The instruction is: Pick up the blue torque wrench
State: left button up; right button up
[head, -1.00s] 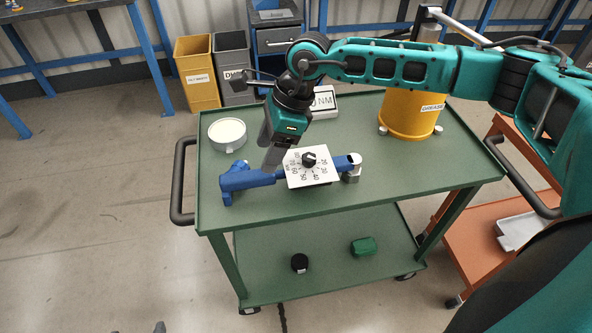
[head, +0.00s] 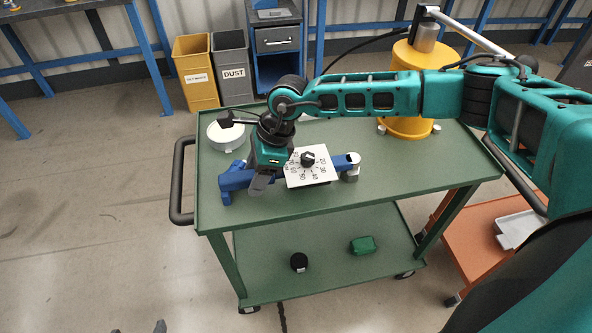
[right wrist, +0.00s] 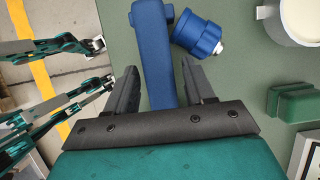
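My right gripper (head: 260,184) is over the wrench's left part, fingers pointing down. In the right wrist view the wrench's blue bar (right wrist: 154,45) runs between the open black fingers (right wrist: 160,85), with visible gaps; contact cannot be seen. A short blue cylinder with a metal tip (right wrist: 197,34) lies beside the bar; whether it is joined is unclear. Two grey tips of my left gripper (head: 139,328) show apart at the bottom edge.
A white round dish (head: 226,134) stands behind the wrench. A yellow grease drum (head: 408,123) stands at the cart's back right. A green block (right wrist: 295,104) lies near the dish. The cart's front right top (head: 410,178) is clear. A black handle (head: 180,185) borders its left.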

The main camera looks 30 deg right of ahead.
grip_shut()
jog(key=shift+r, duration=0.15)
dwell(0.6)
notch_tip(320, 180, up, 20)
dwell(0.6)
jog(key=shift+c, duration=1.7)
grip_release()
jog(key=c, duration=0.6)
grip_shut()
